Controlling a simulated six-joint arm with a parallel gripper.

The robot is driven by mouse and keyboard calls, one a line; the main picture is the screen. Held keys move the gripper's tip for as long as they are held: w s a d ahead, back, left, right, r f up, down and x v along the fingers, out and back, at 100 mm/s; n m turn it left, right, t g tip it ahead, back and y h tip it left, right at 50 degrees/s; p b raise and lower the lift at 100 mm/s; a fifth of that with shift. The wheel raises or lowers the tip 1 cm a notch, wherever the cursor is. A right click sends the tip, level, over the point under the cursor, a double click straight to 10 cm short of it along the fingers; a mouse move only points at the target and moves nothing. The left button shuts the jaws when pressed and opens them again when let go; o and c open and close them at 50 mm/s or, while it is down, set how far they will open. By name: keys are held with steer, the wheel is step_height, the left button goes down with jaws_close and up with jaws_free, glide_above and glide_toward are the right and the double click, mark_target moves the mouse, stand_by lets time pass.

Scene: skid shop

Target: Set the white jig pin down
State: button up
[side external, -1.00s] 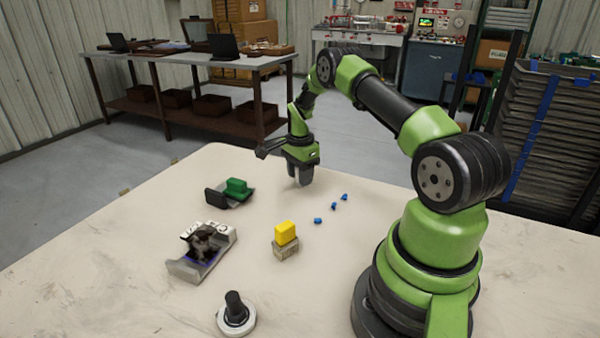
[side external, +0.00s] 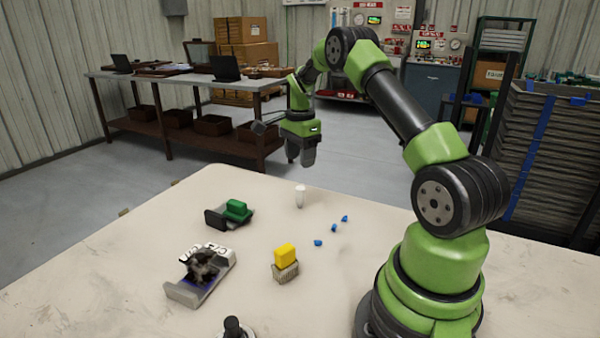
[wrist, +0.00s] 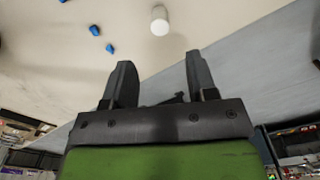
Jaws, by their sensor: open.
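The white jig pin (side external: 300,196) stands upright on the pale table (side external: 380,275), near its far edge. In the wrist view the pin (wrist: 159,20) shows beyond my fingertips, apart from them. My gripper (side external: 302,158) hangs above the pin, clear of it, with nothing held. In the wrist view its two fingers (wrist: 160,65) are spread apart with an empty gap between them.
Several small blue pieces (side external: 334,227) lie right of the pin. A yellow block (side external: 285,254) sits on a grey base, a green block (side external: 237,208) on a dark holder. A grey tray (side external: 183,294) and a black knob (side external: 233,327) are nearer. Table between them is bare.

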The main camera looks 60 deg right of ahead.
steer(key=s+a+r+n+t, duration=0.1)
steer(key=a+r+n+t, duration=0.1)
steer(key=a+r+n, duration=0.5)
steer(key=s+a+r+n+t, duration=0.2)
steer(key=a+r, duration=0.8)
steer(key=s+a+r+n+t+y, duration=0.1)
steer(key=s+a+n+t+y, duration=0.1)
steer(key=s+a+n, duration=0.8)
steer(key=s+a+t, duration=0.1)
steer(key=s+a, duration=0.1)
steer(key=s, duration=0.2)
steer(key=shift+s, duration=0.35)
steer(key=shift+d+r, duration=0.1)
